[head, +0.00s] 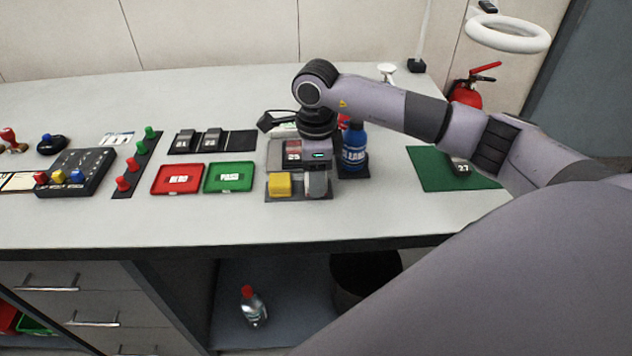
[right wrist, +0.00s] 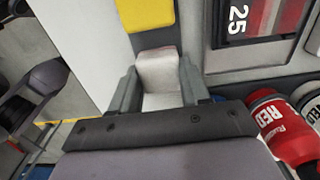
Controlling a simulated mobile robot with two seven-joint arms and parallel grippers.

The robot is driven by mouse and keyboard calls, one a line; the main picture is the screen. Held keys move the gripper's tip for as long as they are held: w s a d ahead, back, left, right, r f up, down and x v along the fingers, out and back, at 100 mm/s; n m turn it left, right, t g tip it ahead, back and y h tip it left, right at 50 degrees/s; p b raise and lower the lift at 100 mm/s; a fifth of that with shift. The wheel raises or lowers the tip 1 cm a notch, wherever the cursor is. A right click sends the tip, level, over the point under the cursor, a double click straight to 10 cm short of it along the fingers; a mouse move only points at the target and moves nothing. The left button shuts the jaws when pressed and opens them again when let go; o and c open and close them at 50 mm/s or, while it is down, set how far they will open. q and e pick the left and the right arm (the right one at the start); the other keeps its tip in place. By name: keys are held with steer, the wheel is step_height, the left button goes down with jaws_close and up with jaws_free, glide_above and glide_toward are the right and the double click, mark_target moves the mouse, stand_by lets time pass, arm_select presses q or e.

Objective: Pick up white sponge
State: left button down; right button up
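The white sponge (right wrist: 158,70) lies between the two fingers of my right gripper (right wrist: 160,85) in the right wrist view. The fingers press against both its sides, with no clear gap. In the head view the right gripper (head: 316,184) points down over the dark sponge mat (head: 290,199), and its finger hides most of the white sponge. The yellow sponge (head: 279,184) sits just left of it; it also shows at the top of the right wrist view (right wrist: 146,12). My left gripper is in neither view.
A device reading 25 (head: 293,152) stands just behind the sponges. A blue bottle (head: 354,150) is close on the right. Green (head: 229,178) and red (head: 178,180) trays lie to the left. A green mat (head: 428,168) lies further right. The table's front strip is clear.

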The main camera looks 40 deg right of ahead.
steer(key=c, duration=0.4)
steer(key=shift+o, duration=0.2)
steer(key=shift+r, duration=0.15)
step_height(320, 180, up, 20)
steer(key=shift+p, duration=0.45)
steer(key=o, duration=0.4)
steer(key=shift+c, duration=1.1)
steer(key=shift+f, duration=0.25)
